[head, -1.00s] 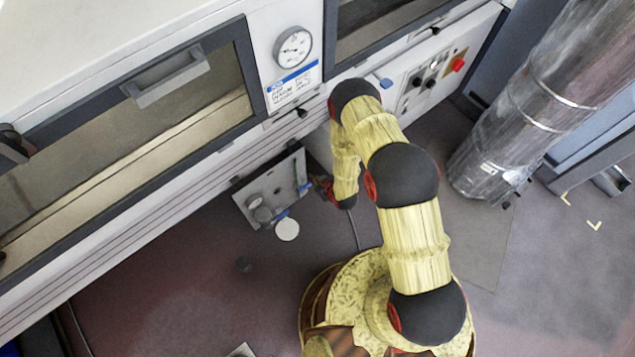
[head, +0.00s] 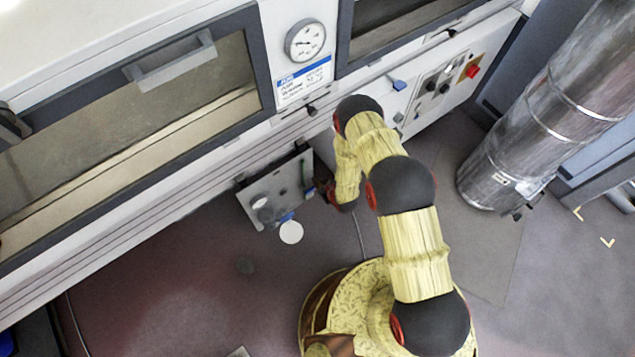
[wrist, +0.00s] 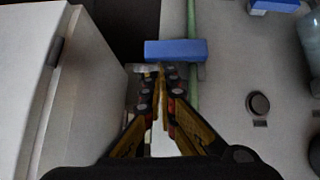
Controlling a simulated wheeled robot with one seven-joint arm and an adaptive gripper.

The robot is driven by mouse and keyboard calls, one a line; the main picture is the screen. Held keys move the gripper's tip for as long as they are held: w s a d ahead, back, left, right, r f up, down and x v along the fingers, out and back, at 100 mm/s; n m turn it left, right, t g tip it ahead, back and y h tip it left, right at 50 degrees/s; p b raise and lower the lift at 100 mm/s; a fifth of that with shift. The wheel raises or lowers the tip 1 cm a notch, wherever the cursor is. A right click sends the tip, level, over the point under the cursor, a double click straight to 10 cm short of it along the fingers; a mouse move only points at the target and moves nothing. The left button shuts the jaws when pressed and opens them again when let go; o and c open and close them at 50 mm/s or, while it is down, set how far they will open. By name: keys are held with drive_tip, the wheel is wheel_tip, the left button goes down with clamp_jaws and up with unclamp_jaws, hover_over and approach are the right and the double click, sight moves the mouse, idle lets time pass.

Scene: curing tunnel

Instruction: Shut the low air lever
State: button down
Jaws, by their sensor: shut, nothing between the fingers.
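In the wrist view, a blue lever (wrist: 178,50) lies crosswise over a thin green pipe on a light grey panel (wrist: 238,60). My gripper (wrist: 159,70) is shut and empty. Its fingertips are close to the lever's lower edge, left of the pipe; I cannot tell whether they touch it. In the head view, the low panel (head: 262,188) stands near the floor under the machine, with a small blue part near its right edge. My gripper is beside that edge, partly hidden by my arm.
A white cabinet side (wrist: 75,90) is close on the left in the wrist view. A round dark knob (wrist: 258,103) and another blue part (wrist: 274,5) are to the right. In the head view, a large metal duct (head: 550,110) stands right; another blue handle (head: 399,85) is higher on the machine.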

drive_tip(key=shift+w+d+f+b, duration=0.1)
drive_tip(key=shift+d+f+b, duration=0.15)
drive_tip(key=shift+f+b, duration=0.35)
drive_tip(key=shift+f, duration=0.1)
drive_tip(key=shift+d, duration=0.1)
